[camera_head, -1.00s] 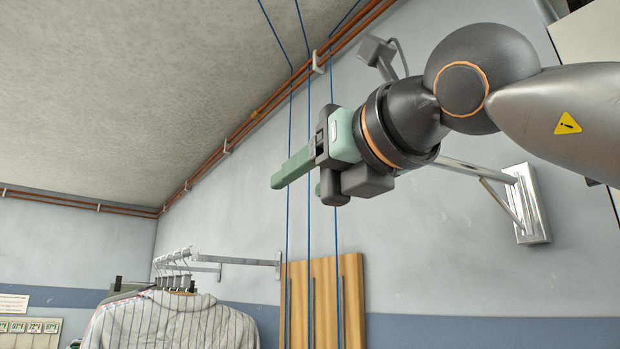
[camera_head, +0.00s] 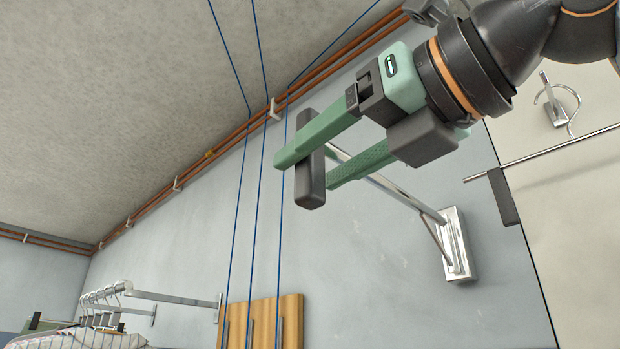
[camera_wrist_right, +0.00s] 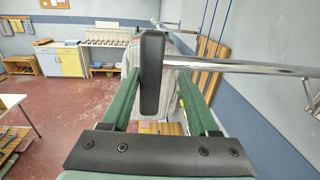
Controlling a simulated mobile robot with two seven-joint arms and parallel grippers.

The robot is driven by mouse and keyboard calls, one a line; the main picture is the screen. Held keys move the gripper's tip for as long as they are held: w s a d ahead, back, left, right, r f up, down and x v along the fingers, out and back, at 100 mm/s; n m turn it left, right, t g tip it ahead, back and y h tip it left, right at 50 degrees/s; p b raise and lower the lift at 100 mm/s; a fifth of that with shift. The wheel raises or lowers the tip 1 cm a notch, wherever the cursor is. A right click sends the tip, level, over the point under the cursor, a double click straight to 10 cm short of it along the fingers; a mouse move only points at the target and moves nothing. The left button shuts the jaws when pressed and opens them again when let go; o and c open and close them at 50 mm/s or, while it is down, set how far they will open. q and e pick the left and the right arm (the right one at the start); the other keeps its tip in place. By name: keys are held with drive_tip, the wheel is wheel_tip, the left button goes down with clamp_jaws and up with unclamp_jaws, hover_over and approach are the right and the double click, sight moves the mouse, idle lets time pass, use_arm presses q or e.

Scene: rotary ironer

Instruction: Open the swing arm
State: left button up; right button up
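The swing arm is a chrome rod (camera_head: 385,185) on a wall bracket (camera_head: 456,245), with a long dark end handle (camera_head: 310,165). In the right wrist view, the rod (camera_wrist_right: 250,68) comes in from the right and the handle (camera_wrist_right: 152,72) stands upright. My right gripper (camera_head: 307,172) is open, its green fingers spread. In the right wrist view the handle appears between the fingertips of this gripper (camera_wrist_right: 158,78), with a gap to the right finger. I cannot tell whether it touches either finger. My left gripper is out of view.
Blue cords (camera_head: 240,180) run down the wall to a wooden board (camera_head: 265,318). A clothes rail (camera_head: 165,297) with hangers is at lower left. At right, a pale panel (camera_head: 580,220) has a hook (camera_head: 555,112) and a thin rod in front. Open floor (camera_wrist_right: 60,115) lies below.

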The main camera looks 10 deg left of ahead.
drive_tip(key=shift+s+d, duration=0.1)
drive_tip(key=w+d+b+v, duration=0.1)
drive_tip(key=b+v, duration=0.1)
drive_tip(key=v, duration=1.2)
idle(1.0)
idle(0.8)
